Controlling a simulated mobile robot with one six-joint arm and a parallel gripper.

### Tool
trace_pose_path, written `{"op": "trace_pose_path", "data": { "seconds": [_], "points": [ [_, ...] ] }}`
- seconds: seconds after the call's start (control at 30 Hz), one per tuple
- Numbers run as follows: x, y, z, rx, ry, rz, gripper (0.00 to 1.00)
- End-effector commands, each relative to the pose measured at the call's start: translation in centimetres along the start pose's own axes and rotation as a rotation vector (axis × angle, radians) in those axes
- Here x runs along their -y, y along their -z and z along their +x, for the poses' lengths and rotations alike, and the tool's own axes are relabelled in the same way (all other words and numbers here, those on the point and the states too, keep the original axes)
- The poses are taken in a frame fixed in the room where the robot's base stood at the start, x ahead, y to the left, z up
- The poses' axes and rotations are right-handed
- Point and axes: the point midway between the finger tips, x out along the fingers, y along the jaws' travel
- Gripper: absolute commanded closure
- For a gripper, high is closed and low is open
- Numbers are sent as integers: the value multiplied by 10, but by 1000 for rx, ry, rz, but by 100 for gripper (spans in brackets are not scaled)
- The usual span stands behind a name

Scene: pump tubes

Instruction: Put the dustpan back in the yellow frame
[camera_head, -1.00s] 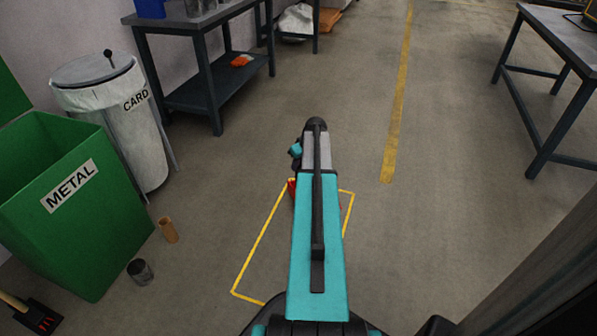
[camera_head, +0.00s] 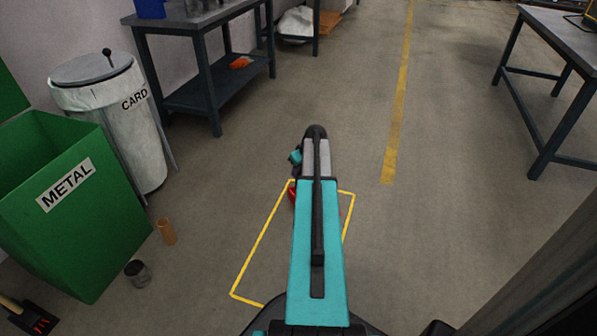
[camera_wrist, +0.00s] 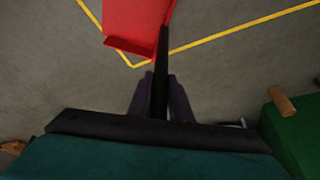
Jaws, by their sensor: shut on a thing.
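The red dustpan (camera_wrist: 137,25) shows at the top of the wrist view, with a dark handle (camera_wrist: 161,70) running down between my fingers. My gripper (camera_wrist: 160,95) is shut on that handle. In the head view only a small red part of the dustpan (camera_head: 292,194) shows beside my teal arm; the rest is hidden behind it. The yellow frame (camera_head: 262,236) is a taped outline on the floor, partly covered by my arm. In the wrist view a corner of the yellow frame (camera_wrist: 133,66) lies just below the dustpan's edge. I cannot tell whether the dustpan touches the floor.
A green METAL bin (camera_head: 75,225) and a white CARD bin (camera_head: 125,115) stand at the left. A brown tube (camera_head: 166,231) and a dark can (camera_head: 138,273) are on the floor near the frame. A brush (camera_head: 33,318) lies at lower left.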

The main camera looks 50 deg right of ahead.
Motion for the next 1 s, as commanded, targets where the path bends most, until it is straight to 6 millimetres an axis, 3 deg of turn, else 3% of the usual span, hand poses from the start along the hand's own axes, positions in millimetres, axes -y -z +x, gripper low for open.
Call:
{"op": "trace_pose_path", "data": {
  "seconds": [0.07,0.1,0.2,0.67,1.0],
  "points": [
    [0,0,1,-1,0,0,100],
    [0,-1,1,0,0,0,77],
    [0,0,1,0,0,0,63],
    [0,0,-6,0,0,0,63],
    [0,1,-49,-1,-1,0,63]
  ]
}}
